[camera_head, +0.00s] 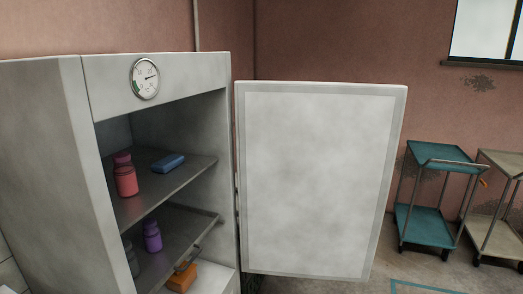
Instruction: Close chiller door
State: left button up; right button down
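The chiller (160,84) stands at the left as a tall pale grey cabinet with a round dial gauge (145,79) on its top panel. Its front is uncovered and its shelves show. The chiller door (318,180) stands wide open to the right of the cabinet, on the cabinet's right edge. Its pale inner panel with a grey border faces me. I see no handle on this side; the door's outer face is hidden. Neither of my grippers shows in the head view.
Below are a purple bottle (152,236) and an orange item (182,277). A teal cart (426,225) and a beige cart (497,235) stand right of the door.

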aim_at(315, 161)
jog(key=i+l+z, duration=1.2)
jog(key=i+z, duration=0.65)
jog(key=i+u, duration=0.25)
jog(key=i, duration=0.25)
jog(key=i+l+u, duration=0.25)
jog(key=i, duration=0.25)
jog(key=i+u, duration=0.2)
jog(key=u, duration=0.3)
jog(key=i+u, duration=0.25)
jog(key=u, duration=0.25)
jog(key=i+l+u, duration=0.15)
jog(key=u, duration=0.35)
jog(key=i+l+u, duration=0.2)
jog(key=u, duration=0.25)
jog(key=i+l+u, duration=0.1)
jog(key=u, duration=0.4)
jog(key=i+l+u, duration=0.15)
jog(key=u, duration=0.3)
jog(key=i+l+u, duration=0.1)
jog(key=l+u, duration=0.15)
jog(key=u, duration=0.25)
jog(key=l+u, duration=0.25)
jog(key=u, duration=0.25)
jog(key=i+l+u, duration=0.1)
jog(key=l+u, duration=0.3)
jog(key=i+l+u, duration=0.1)
jog(key=l+u, duration=0.3)
